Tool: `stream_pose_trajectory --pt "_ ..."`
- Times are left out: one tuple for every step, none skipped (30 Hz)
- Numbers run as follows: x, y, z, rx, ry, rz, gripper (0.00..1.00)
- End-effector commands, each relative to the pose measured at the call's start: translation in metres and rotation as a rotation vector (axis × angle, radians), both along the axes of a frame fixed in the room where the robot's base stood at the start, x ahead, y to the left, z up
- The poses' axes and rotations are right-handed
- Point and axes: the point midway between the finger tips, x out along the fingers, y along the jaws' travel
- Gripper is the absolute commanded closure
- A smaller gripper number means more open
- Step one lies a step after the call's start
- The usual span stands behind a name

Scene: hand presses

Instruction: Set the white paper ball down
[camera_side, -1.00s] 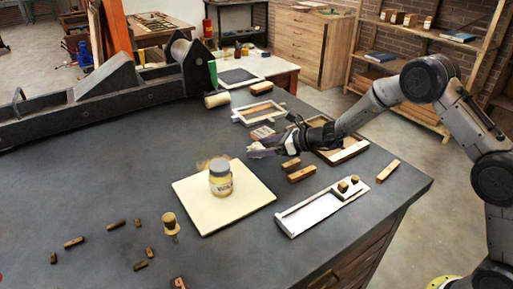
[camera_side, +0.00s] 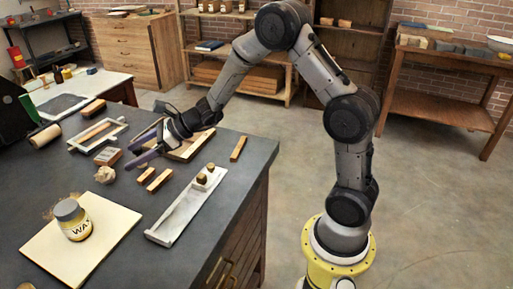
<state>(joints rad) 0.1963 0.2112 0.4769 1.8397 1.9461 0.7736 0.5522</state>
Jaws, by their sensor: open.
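The crumpled off-white paper ball (camera_side: 105,175) appears to rest on the dark bench top, behind the cream board. My gripper (camera_side: 131,154) is just to the right of the ball and above the bench, with its two fingers spread and pointing left. Nothing shows between the fingers, and they look apart from the ball.
A wax jar (camera_side: 73,219) stands on the cream board (camera_side: 105,232) at front left. Wooden blocks (camera_side: 159,180) lie beneath and right of my gripper. A white tray (camera_side: 172,222) with small knobs is nearer the edge. Wooden frames (camera_side: 84,143) lie behind.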

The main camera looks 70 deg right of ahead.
Motion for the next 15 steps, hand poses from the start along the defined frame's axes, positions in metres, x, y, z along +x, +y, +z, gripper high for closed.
stream_pose_trajectory --pt "-0.011 0.010 0.015 -0.050 -0.035 0.067 0.18" --pt "-0.020 0.017 0.024 -0.091 -0.060 0.119 0.18" --pt "-0.034 0.027 0.036 -0.153 -0.096 0.198 0.18" --pt "-0.047 0.035 0.045 -0.208 -0.127 0.263 0.18" --pt "-0.061 0.042 0.054 -0.266 -0.159 0.332 0.18" --pt "-0.081 0.050 0.064 -0.346 -0.202 0.425 0.18" --pt "-0.096 0.056 0.070 -0.409 -0.235 0.496 0.18" --pt "-0.112 0.060 0.076 -0.471 -0.267 0.563 0.18" --pt "-0.133 0.064 0.081 -0.556 -0.307 0.652 0.18" --pt "-0.149 0.066 0.084 -0.619 -0.336 0.719 0.18" --pt "-0.164 0.067 0.087 -0.683 -0.365 0.785 0.18" --pt "-0.185 0.067 0.089 -0.771 -0.402 0.871 0.18" --pt "-0.200 0.065 0.091 -0.839 -0.429 0.933 0.18" --pt "-0.214 0.063 0.091 -0.906 -0.453 0.997 0.18" --pt "-0.233 0.058 0.091 -0.997 -0.484 1.079 0.18"
